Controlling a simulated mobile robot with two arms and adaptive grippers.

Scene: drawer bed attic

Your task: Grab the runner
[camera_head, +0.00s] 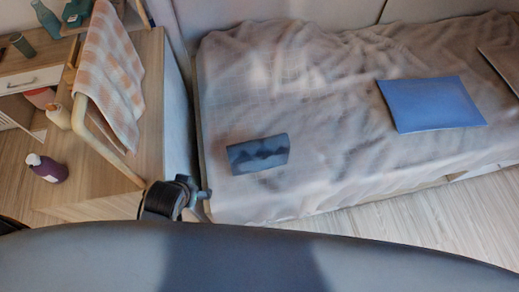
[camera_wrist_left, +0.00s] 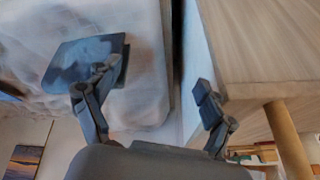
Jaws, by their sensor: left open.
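No thing in view is clearly marked as the runner. A checked peach-and-white cloth (camera_head: 110,75) hangs over a wooden rail at the left. A small dark blue-grey patterned item (camera_head: 258,154) lies flat on the bed. It also shows in the left wrist view (camera_wrist_left: 70,62), where one finger overlaps it. My left gripper (camera_head: 188,196) is by the bed's near left corner, between the bed and the wooden furniture. In the left wrist view its fingers (camera_wrist_left: 150,88) are wide apart with nothing between them. My right gripper is in neither view.
The bed (camera_head: 320,105) has a rumpled cover and a blue pillow (camera_head: 431,103). The wooden cabinet (camera_head: 150,110) and curved rail (camera_head: 105,138) stand at left, close to my left gripper. A purple bottle (camera_head: 47,168) stands left of them. Bare floor (camera_head: 430,215) lies at right.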

